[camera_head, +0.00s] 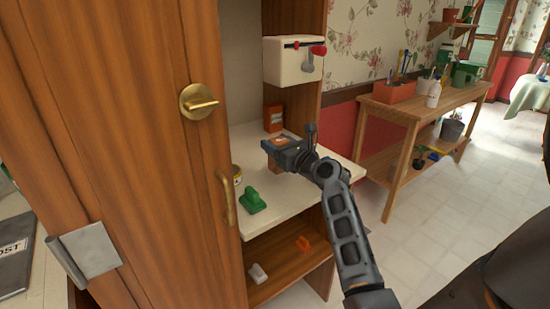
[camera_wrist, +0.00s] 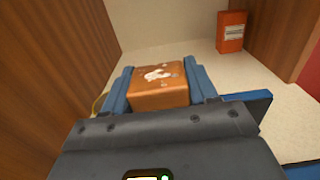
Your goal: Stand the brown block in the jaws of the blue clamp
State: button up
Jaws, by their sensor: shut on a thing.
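The brown block (camera_wrist: 158,95) has a pale mark on its top and sits between the two blue-grey fingers of my gripper (camera_wrist: 160,82) in the wrist view. In the head view my gripper (camera_head: 280,147) is shut on the block, whose side (camera_head: 274,163) shows below the fingers, over the pale shelf. Whether the block touches the shelf I cannot tell. A flat blue piece (camera_wrist: 250,103) shows beside the right finger in the wrist view and may be part of the blue clamp. My gripper hides most of it, so I cannot make out jaws.
On the pale shelf (camera_head: 300,207) stand an orange box (camera_head: 273,118) at the back, a green object (camera_head: 252,201) at the front and a can (camera_head: 237,175) by the wooden door. A white box (camera_head: 293,60) hangs above. The shelf's front is partly clear.

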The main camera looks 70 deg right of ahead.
jog(key=shift+w+a+f, duration=0.1)
jog(key=shift+w+f, duration=0.05)
jog(key=shift+w, duration=0.05)
jog(key=shift+f+b, duration=0.6)
jog(key=shift+f, duration=1.35)
jog(key=shift+f, duration=0.1)
jog(key=shift+f, duration=0.1)
jog(key=o, duration=1.1)
